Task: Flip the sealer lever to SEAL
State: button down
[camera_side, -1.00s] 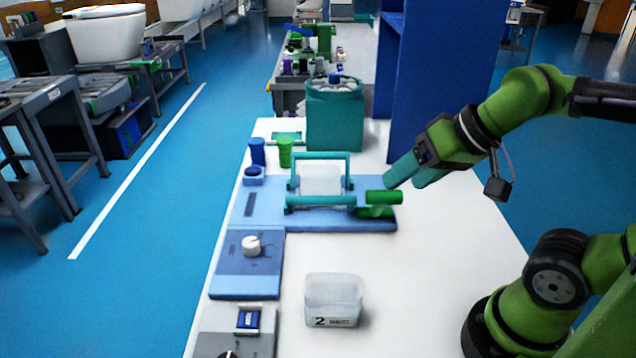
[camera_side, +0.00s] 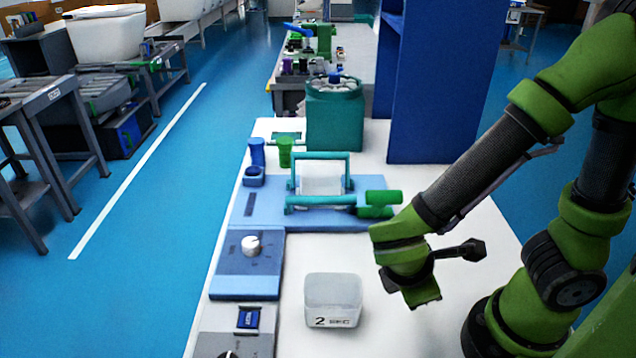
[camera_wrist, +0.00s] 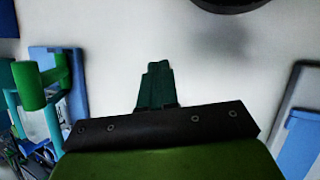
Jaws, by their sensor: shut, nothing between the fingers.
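The sealer is a light blue base (camera_side: 260,210) with a teal frame (camera_side: 318,207) around a clear block. Its lever has a green cylindrical handle (camera_side: 383,196) at the right end, above a second green piece. The handle also shows at the left of the wrist view (camera_wrist: 35,84). I cannot read a SEAL mark. My gripper (camera_wrist: 157,68) is shut and empty, pointing down over the white table. In the side view it is in front and to the right of the handle, apart from it; its fingers are hard to make out there.
A clear bin marked 2 (camera_side: 333,300) stands left of my gripper. A knob panel (camera_side: 246,272) is at the table's left edge. A teal canister (camera_side: 335,118) and a tall blue partition (camera_side: 437,85) stand behind. White table right of the bin is bare.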

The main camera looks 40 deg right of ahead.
jog(key=w+a+r+n+t+h, duration=0.1)
jog(key=w+n+t+h, duration=0.4)
jog(key=n+t, duration=0.6)
jog(key=w+a+n, duration=0.1)
jog(key=n, duration=0.4)
jog(key=shift+a+r+t, duration=0.25)
jog(key=shift+a+t, duration=0.05)
jog(key=shift+a, duration=0.05)
send_near(368, 202)
notch_tip(368, 202, down, 4)
jog(key=w+d, duration=0.2)
jog(key=shift+w+d+r, duration=0.8)
jog(key=shift+w+r, duration=0.1)
jog(key=shift+r, duration=0.1)
jog(key=shift+w+d+r, duration=0.2)
jog(key=shift+w+r, duration=0.05)
jog(key=shift+r, duration=0.1)
